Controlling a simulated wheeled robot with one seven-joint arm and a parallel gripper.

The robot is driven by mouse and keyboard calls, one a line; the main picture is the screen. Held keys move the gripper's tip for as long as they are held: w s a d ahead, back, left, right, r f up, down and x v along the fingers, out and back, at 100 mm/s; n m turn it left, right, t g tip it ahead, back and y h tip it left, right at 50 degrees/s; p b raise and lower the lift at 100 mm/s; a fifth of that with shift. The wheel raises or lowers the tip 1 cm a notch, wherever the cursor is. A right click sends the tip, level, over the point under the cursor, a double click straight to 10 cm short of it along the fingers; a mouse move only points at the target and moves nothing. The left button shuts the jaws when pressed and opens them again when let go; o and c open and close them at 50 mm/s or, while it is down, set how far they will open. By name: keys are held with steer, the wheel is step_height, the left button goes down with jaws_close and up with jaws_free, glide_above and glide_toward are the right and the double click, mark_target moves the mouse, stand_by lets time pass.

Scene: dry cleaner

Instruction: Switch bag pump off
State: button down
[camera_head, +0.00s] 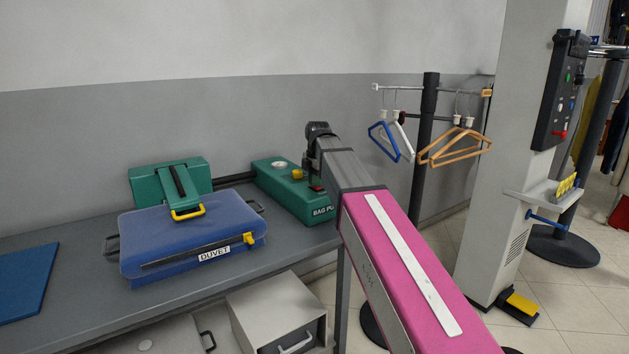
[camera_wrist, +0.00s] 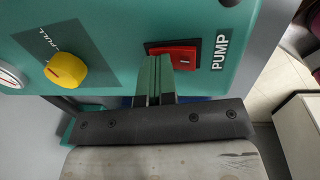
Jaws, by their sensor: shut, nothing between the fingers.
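The bag pump (camera_head: 285,196) is a green box labelled "BAG PU..." on the grey counter; the rest of the label is hidden behind my arm. In the wrist view its face (camera_wrist: 120,22) shows a red rocker switch (camera_wrist: 183,51) in a black frame beside the "PUMP" label. My gripper (camera_wrist: 152,62) is shut and empty, with its fingertips in front of the left part of the switch. I cannot tell whether they touch it. In the head view my gripper (camera_head: 311,180) is over the pump's right part, close to the red switch (camera_head: 317,189).
A yellow knob (camera_wrist: 66,70) and a gauge (camera_wrist: 10,77) are left of the switch on the pump. A blue duvet bag (camera_head: 190,235) and a green case (camera_head: 150,182) lie on the counter (camera_head: 90,300). A hanger rack (camera_head: 429,130) and a pillar (camera_head: 490,210) stand to the right.

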steer(key=shift+s+d, duration=0.1)
steer(key=shift+s, duration=0.1)
steer(key=shift+s+d+r, duration=0.15)
steer(key=shift+s+d, duration=0.2)
steer(key=shift+s, duration=0.15)
